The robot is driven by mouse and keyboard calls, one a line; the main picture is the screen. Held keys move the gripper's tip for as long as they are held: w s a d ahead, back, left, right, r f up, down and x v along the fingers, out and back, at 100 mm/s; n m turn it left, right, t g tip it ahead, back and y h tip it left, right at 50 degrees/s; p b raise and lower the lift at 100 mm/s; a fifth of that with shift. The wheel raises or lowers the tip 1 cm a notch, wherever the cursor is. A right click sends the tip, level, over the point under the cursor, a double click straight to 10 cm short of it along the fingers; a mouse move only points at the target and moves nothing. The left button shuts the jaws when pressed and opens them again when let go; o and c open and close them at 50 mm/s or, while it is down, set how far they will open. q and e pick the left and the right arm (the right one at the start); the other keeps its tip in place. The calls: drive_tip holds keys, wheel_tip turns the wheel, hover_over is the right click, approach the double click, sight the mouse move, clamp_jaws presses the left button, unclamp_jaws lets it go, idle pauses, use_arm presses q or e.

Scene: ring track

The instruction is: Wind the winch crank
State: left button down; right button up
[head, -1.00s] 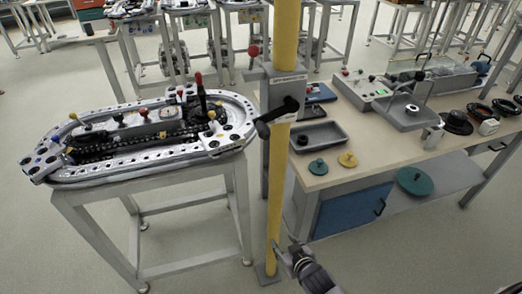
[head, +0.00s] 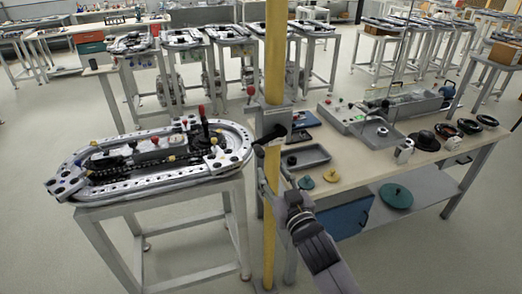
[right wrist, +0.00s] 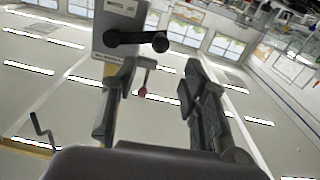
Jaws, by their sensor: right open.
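A grey winch box (head: 273,119) is fixed on a yellow post in the middle of the head view. Its black crank (head: 270,135) has an arm and a grip on the front face. The right wrist view shows the crank (right wrist: 136,39) lying nearly level, with its knob end to the right, beyond the fingertips. My right gripper (head: 272,178) is open and empty, below the crank and apart from it. Its two fingers also show in the right wrist view (right wrist: 162,88), spread either side of a red-tipped lever (right wrist: 143,88) behind. My left gripper is not in view.
The yellow post (head: 272,220) stands between a ring-track table (head: 190,185) on the left and a workbench (head: 350,172) on the right. The bench holds a grey tray (head: 306,157) and several parts near the post. Floor shows in front.

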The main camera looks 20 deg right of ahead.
sight(262, 156)
drive_tip(key=w, duration=0.3)
drive_tip(key=w+p, duration=0.1)
drive_tip(key=w, duration=0.2)
drive_tip(key=w+p, duration=0.1)
drive_tip(key=w, duration=0.3)
drive_tip(key=shift+w+a, duration=0.1)
drive_tip(key=shift+a, duration=0.15)
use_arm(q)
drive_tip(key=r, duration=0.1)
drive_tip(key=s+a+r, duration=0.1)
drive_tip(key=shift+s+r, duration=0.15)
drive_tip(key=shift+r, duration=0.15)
use_arm(e)
drive_tip(key=shift+c, duration=0.3)
clamp_jaws()
